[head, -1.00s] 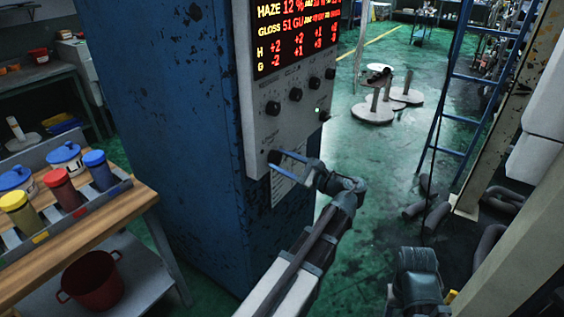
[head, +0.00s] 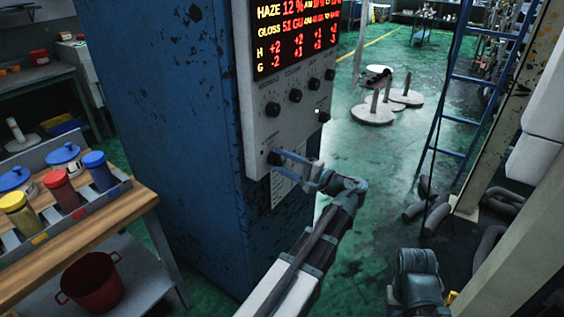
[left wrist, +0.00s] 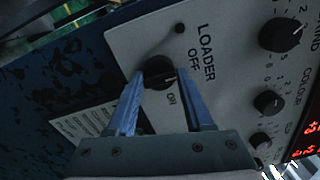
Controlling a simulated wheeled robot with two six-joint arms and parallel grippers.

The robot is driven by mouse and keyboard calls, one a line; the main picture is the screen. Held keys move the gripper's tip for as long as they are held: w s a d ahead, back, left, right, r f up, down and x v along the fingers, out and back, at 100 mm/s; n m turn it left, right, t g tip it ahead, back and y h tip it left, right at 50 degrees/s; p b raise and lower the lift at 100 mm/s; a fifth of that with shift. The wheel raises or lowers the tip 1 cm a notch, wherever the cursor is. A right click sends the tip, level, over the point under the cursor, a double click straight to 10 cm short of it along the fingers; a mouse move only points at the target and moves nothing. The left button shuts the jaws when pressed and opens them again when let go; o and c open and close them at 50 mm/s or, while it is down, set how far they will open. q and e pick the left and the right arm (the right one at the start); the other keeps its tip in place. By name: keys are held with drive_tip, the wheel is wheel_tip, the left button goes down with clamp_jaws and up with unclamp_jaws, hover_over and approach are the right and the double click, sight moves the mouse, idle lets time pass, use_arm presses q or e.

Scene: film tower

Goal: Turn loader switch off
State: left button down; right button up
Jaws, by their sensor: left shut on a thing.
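The loader switch is a black round knob (left wrist: 159,76) on the grey panel in the left wrist view, with LOADER, OFF and ON printed beside it. Its light mark is small and partly hidden, and I cannot tell exactly where it points. My left gripper (head: 281,157) is at the lower part of the panel (head: 258,133) in the head view. Its two blue fingers are on either side of the knob, shut on it. The fingers (left wrist: 158,79) also show in the left wrist view. My right gripper's fingers are not visible.
Other knobs (head: 272,109) and a lit red display (head: 297,35) are higher on the panel. A blue cabinet (head: 165,110) carries it. A wooden table (head: 85,230) with coloured jars stands at the left. A blue ladder (head: 447,118) stands at the right.

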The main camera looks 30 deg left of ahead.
use_arm(q)
drive_tip(key=shift+s+f+n, duration=0.15)
drive_tip(key=shift+n, duration=0.25)
drive_tip(key=shift+c, duration=1.7)
unclamp_jaws()
drive_tip(key=shift+d, duration=0.15)
drive_tip(key=d, duration=1.3)
drive_tip(key=shift+s+d+f, duration=0.2)
drive_tip(key=shift+s+d, duration=0.05)
drive_tip(key=shift+s, duration=0.2)
